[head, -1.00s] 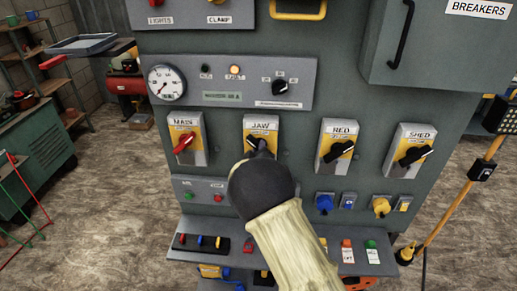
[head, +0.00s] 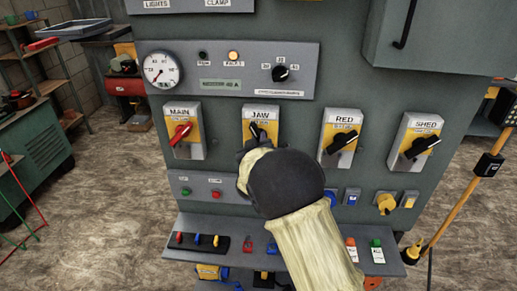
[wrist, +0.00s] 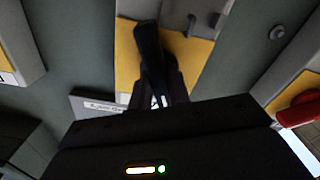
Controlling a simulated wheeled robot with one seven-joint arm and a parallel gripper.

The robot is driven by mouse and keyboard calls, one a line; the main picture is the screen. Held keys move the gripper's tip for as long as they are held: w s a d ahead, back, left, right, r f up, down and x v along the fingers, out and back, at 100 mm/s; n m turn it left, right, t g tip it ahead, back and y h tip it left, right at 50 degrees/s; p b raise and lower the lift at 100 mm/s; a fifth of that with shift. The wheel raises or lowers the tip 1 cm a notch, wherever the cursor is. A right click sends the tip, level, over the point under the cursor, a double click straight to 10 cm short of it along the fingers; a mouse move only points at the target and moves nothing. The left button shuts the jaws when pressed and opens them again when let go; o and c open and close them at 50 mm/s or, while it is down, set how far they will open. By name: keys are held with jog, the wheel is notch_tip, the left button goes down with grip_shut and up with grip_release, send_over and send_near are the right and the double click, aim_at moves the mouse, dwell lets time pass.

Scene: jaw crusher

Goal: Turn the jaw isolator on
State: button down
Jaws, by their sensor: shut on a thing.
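The jaw isolator (head: 262,112) is a grey and yellow plate labelled JAW, with a black rotary handle, second from the left in the row. In the head view the handle's upper end shows above my gripper and points roughly upward; its lower part is hidden. In the wrist view the black handle (wrist: 149,50) stands over the yellow plate, between my gripper's fingers (wrist: 166,85). My gripper is shut on this handle. In the head view my arm covers the gripper's fingertips and the panel below the plate.
The MAIN isolator (head: 182,132) with a red handle is to the left. The RED (head: 342,137) and SHED (head: 415,143) isolators are to the right. A grey cabinet (head: 440,60) juts out at upper right.

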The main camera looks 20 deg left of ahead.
jog(key=m+b, duration=0.3)
jog(key=b, duration=0.2)
jog(key=shift+d+f+m, duration=0.1)
jog(key=shift+f+m, duration=0.25)
jog(key=shift+m, duration=0.05)
jog(key=m+b, duration=0.3)
jog(key=b, duration=0.1)
jog(key=shift+m+b, duration=0.3)
jog(key=shift+b, duration=0.05)
jog(key=m+b, duration=0.3)
jog(key=b, duration=0.1)
jog(key=shift+d+m, duration=0.1)
jog(key=shift+m, duration=0.2)
jog(key=shift+r+m+b, duration=0.2)
jog(key=shift+m+b, duration=1.1)
jog(key=shift+m, duration=0.3)
jog(key=c, duration=1.3)
grip_release()
jog(key=shift+r, duration=0.1)
